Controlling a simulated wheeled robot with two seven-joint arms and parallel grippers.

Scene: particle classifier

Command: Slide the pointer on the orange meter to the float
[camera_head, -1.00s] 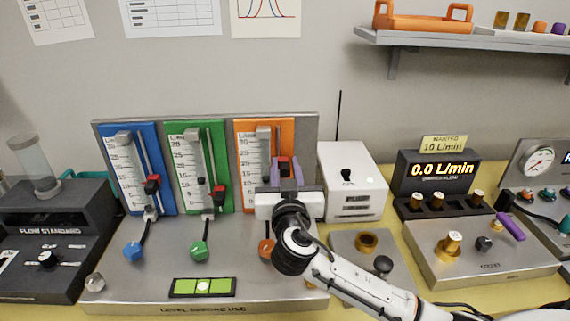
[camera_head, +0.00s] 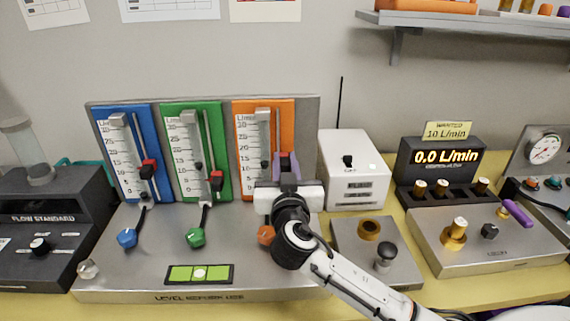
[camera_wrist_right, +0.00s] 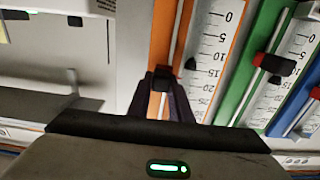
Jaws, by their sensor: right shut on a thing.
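The orange meter (camera_head: 283,120) is the rightmost of three upright meters, with a white scale and a clear tube. My right gripper (camera_head: 287,166) has its purple fingers closed at the meter's rail, right of the tube. The pointer (camera_wrist_right: 160,78), small and dark, sits between these fingers in the right wrist view; in the head view the fingers largely hide it. A dark bit (camera_wrist_right: 190,63) shows beside the scale in the wrist view; I cannot tell whether it is the float or a pointer part. My left gripper is not in view.
The green meter (camera_head: 210,120) and blue meter (camera_head: 143,120) stand left of the orange one, with red sliders. A white box (camera_head: 355,165) with an antenna stands close on the right. An orange knob (camera_head: 266,235) sits below, beside my arm.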

